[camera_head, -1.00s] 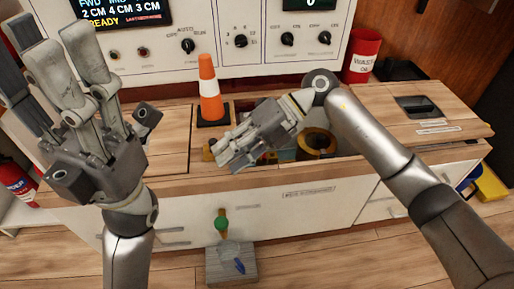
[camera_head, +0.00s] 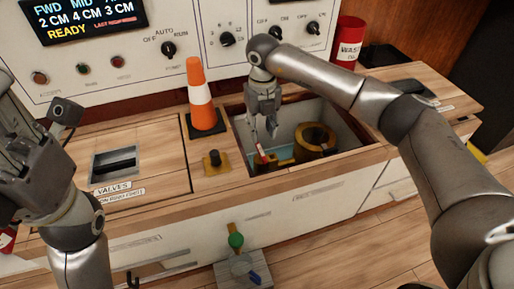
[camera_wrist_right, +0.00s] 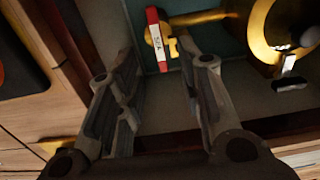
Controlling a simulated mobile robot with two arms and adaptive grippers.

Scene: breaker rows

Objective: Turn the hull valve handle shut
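The valve handle is a small red lever (camera_head: 261,154) with a white label, on yellow pipework inside the open compartment of the wooden bench. It also shows in the right wrist view (camera_wrist_right: 157,40), beyond the fingertips and between their lines. My right gripper (camera_head: 262,132) points down into the compartment just above the lever. In the right wrist view its two fingers (camera_wrist_right: 165,85) are apart with nothing between them. The large round yellow valve body (camera_head: 315,138) is right of the lever. My left gripper (camera_head: 22,150) is at the left edge, its fingers partly cut off.
An orange and white cone (camera_head: 201,100) stands behind the compartment's left edge. A small black and yellow fitting (camera_head: 213,163) sits on the bench left of the opening. A red bin (camera_head: 349,42) stands behind right.

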